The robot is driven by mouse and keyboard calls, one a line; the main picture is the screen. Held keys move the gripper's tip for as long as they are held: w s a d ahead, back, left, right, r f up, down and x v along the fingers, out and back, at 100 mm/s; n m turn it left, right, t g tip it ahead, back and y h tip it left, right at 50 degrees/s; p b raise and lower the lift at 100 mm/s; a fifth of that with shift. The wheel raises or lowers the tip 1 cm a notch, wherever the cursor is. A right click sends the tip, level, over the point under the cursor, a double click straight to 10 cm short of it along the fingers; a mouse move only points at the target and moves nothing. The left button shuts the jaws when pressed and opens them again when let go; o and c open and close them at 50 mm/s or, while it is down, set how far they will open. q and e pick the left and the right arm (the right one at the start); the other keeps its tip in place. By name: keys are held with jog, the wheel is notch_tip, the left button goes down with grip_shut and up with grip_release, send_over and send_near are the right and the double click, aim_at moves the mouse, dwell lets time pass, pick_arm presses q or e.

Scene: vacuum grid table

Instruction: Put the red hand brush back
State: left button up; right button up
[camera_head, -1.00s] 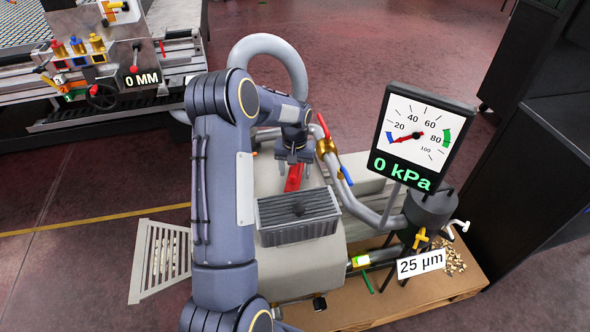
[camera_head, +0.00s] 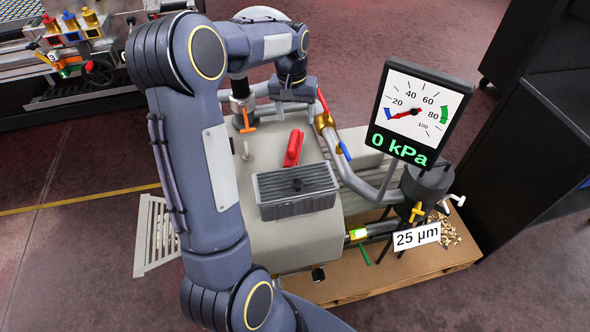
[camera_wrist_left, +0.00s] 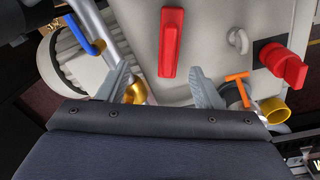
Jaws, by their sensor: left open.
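The red hand brush (camera_head: 293,147) lies on top of the pale grey machine housing (camera_head: 262,232), just behind the grey ribbed box. It also shows in the left wrist view (camera_wrist_left: 172,42), beyond the fingers and apart from them. My right gripper is not in view.
The ribbed box (camera_head: 297,192) stands in front of the brush. An orange T-handle (camera_head: 247,121) is left of my gripper; a brass fitting with a blue lever (camera_head: 345,150) is to the right. A 0 kPa gauge (camera_head: 414,112) stands farther right. A red knob (camera_wrist_left: 285,65) shows in the wrist view.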

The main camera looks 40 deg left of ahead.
pick_arm(q)
jog(key=s+d+r+m+t+h, duration=0.1)
jog(key=s+d+r+t, duration=0.1)
jog(key=s+d+r, duration=0.35)
jog(key=s+d+r+m+t+h, duration=0.1)
jog(key=s+d+r, duration=0.1)
jog(key=s+d, duration=0.55)
jog(key=s+d+f+m+t, duration=0.1)
jog(key=s+d, duration=0.2)
jog(key=s, duration=0.3)
jog(key=s+d+f+t+h, duration=0.1)
jog(key=s+d+f, duration=0.1)
jog(key=s, duration=0.4)
jog(key=shift+d+m, duration=0.4)
jog(key=shift+d, duration=0.4)
notch_tip(320, 180, up, 12)
jog(key=p, duration=1.2)
jog(key=shift+r, duration=0.1)
